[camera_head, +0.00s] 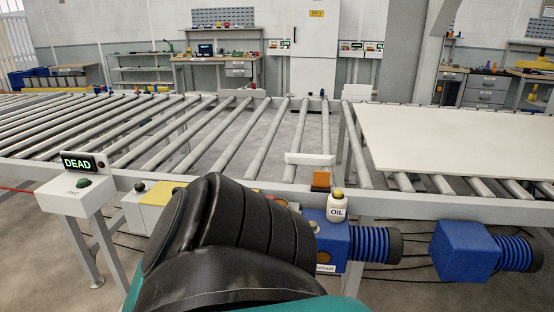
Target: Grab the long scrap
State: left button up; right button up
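No gripper of mine shows in the head view. A black ribbed and teal part, which looks like one of my arm links, fills the lower middle and hides what lies behind it. A short white strip (310,158) lies at the front edge of the roller conveyor (215,122), just above an orange block (321,181). I cannot tell whether this strip is the long scrap. No other piece is clearly a long scrap.
A large pale sheet (455,140) lies on the rollers at right. A "DEAD" display (85,163) stands on a white button box (75,197) at left. An oil bottle (337,207) stands by blue motors (465,250) below the front rail. The middle rollers are mostly bare.

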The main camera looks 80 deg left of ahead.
aim_at(312, 159)
jog(key=u, duration=1.55)
